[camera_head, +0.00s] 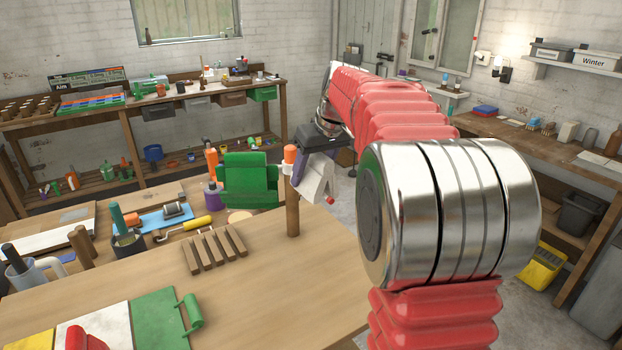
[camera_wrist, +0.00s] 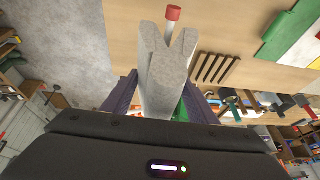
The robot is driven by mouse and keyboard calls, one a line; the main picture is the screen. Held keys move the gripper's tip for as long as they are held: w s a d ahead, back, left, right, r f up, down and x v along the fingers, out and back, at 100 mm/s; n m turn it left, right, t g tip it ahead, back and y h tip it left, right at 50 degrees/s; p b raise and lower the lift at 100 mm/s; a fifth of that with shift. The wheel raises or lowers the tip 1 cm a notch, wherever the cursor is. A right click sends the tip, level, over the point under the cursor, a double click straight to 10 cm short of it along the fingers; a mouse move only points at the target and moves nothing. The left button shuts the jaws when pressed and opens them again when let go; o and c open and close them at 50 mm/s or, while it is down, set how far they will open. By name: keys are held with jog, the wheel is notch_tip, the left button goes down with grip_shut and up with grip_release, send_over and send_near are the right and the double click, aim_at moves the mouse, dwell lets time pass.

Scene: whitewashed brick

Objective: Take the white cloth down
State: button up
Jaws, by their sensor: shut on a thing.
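The white cloth (camera_head: 317,181) hangs folded from my gripper (camera_head: 312,168), its two flaps spreading downward. In the wrist view the cloth (camera_wrist: 163,75) is pinched between the two purple fingers of my gripper (camera_wrist: 160,98). A red-tipped peg (camera_head: 330,200) shows at the cloth's lower edge, and its tip (camera_wrist: 173,13) shows just beyond the flaps in the wrist view. I cannot tell whether the cloth touches that peg. A wooden post (camera_head: 292,218) stands just left of the cloth, with an orange tip (camera_head: 290,153) above it.
A slatted wooden rack (camera_head: 214,248), a yellow-handled tool (camera_head: 190,225) and a dark pot (camera_head: 127,243) stand on the workbench (camera_head: 250,295). Coloured panels (camera_head: 160,318) lie at front left. The bench's right front is clear.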

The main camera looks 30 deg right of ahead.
jog(key=shift+r, duration=2.5)
